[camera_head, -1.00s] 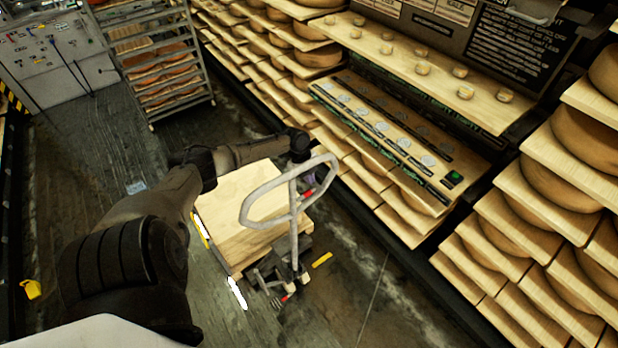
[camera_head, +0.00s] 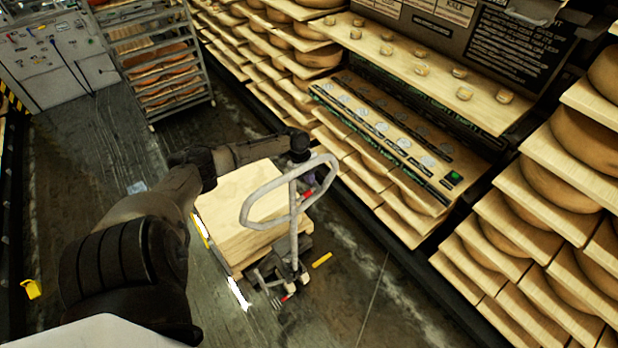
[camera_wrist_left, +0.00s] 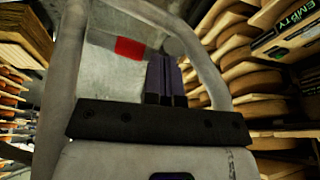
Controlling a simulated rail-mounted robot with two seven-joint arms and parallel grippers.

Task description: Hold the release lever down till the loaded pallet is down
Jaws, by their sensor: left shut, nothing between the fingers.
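The pallet jack's pale grey loop handle (camera_head: 247,207) stands upright in front of a load of pale wooden boards (camera_head: 235,208) on the jack. A red-tipped lever (camera_head: 307,194) sits at the handle; its red part also shows in the left wrist view (camera_wrist_left: 129,48). My left arm reaches over the boards, and my left gripper (camera_head: 309,180) is at the far side of the handle, close to the lever. In the left wrist view its dark purple fingers (camera_wrist_left: 166,78) are together and empty, just right of the red part. I cannot tell whether they touch the lever. The pallet's underside is mostly hidden.
Shelves of cheese wheels (camera_head: 575,205) line the right side. A sloped board with round markers (camera_head: 380,128) and a green button (camera_head: 454,177) stands beyond the jack. A rack (camera_head: 165,75) stands at the back. The floor (camera_head: 90,160) to the left is mostly clear.

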